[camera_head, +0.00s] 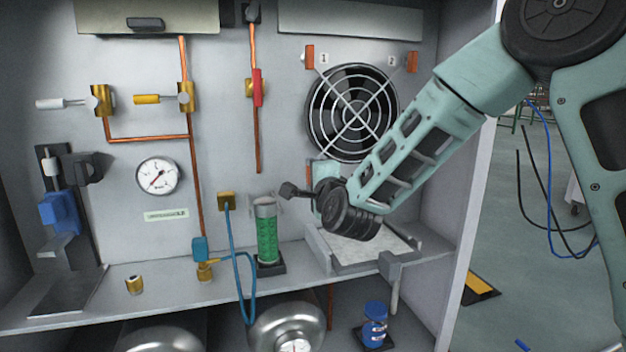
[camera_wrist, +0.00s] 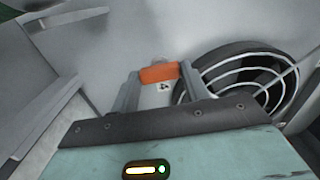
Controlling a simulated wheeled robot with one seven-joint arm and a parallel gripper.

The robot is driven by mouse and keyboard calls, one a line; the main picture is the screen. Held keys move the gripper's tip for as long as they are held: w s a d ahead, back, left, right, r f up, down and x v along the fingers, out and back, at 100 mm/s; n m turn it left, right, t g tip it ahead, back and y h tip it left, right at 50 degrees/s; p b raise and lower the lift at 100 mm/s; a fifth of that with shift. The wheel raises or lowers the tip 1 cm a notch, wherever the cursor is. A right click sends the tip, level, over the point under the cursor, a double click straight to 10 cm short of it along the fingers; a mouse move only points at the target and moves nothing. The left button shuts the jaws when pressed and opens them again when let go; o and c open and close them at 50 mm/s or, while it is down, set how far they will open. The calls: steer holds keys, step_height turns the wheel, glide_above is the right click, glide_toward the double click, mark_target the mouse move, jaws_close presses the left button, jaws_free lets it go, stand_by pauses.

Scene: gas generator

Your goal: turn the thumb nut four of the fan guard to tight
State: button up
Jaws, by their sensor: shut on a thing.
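In the wrist view, thumb nut four (camera_wrist: 158,73) is an orange bar beside a label (camera_wrist: 163,87) reading 4, left of the fan guard. My gripper (camera_wrist: 160,77) has its two grey fingers at the bar's two ends and is shut on it. In the head view, the fan guard (camera_head: 352,112) is a round wire grille over a dark fan on the back panel. My gripper (camera_head: 324,174) is below and left of the fan there. It hides thumb nut four in that view.
Orange thumb nuts one (camera_head: 310,56) and two (camera_head: 412,61) sit above the fan, both upright. A green-filled cylinder (camera_head: 267,235) stands on the shelf left of my wrist. A pale tray (camera_head: 362,247) lies below it. The cabinet's right wall (camera_head: 470,170) is beneath my arm.

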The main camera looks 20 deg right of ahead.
steer(key=shift+f+m, duration=0.1)
steer(key=shift+m, duration=0.2)
steer(key=o, duration=1)
steer(key=s+b, duration=0.7)
steer(key=s, duration=1)
steer(key=shift+s+b, duration=0.25)
steer(key=shift+b, duration=0.15)
